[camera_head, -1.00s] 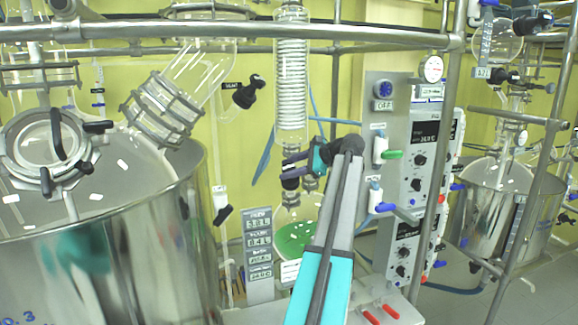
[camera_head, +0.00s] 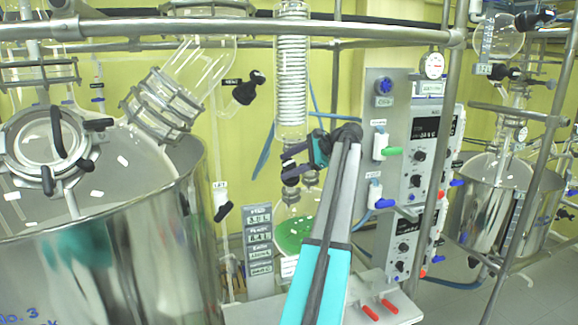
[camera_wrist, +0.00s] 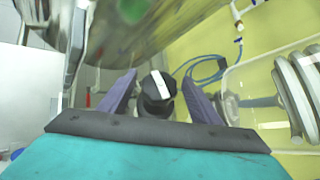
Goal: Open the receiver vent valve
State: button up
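My gripper (camera_head: 287,160) points left, beside the lower end of the glass condenser and above the receiver flask with green liquid (camera_head: 294,236). In the wrist view, its two purple fingers (camera_wrist: 158,80) are apart. A black valve knob with a white stripe (camera_wrist: 157,92) shows between them, with visible gaps on both sides. I cannot tell whether the fingers reach around it or stop short of it. Which labelled valve this is cannot be read. In the head view, the fingers and dark fittings overlap below the condenser, so the knob is hard to pick out.
The coiled condenser (camera_head: 291,75) stands just behind my gripper. A large steel vessel (camera_head: 120,250) fills the left. A control panel (camera_head: 378,100) with valves stands at right. Other black valve handles (camera_head: 247,90) hang on the left of the condenser. A metal rail (camera_head: 250,27) crosses above.

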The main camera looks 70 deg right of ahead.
aim_at(289, 162)
jog(key=shift+r, duration=0.15)
jog(key=shift+r+b, duration=0.85)
jog(key=shift+r, duration=0.6)
jog(key=shift+s+a+r, duration=0.1)
jog(key=shift+a+r, duration=0.05)
jog(key=shift+a, duration=0.05)
jog(key=s+a+b, duration=0.2)
jog(key=s+a, duration=0.1)
jog(key=a, duration=0.4)
jog(key=s+a+r+b, duration=0.1)
jog(key=s+a+b, duration=0.1)
jog(key=a, duration=0.5)
jog(key=shift+s+a+r, duration=0.25)
jog(key=shift+s+a, duration=0.05)
jog(key=shift+s, duration=0.1)
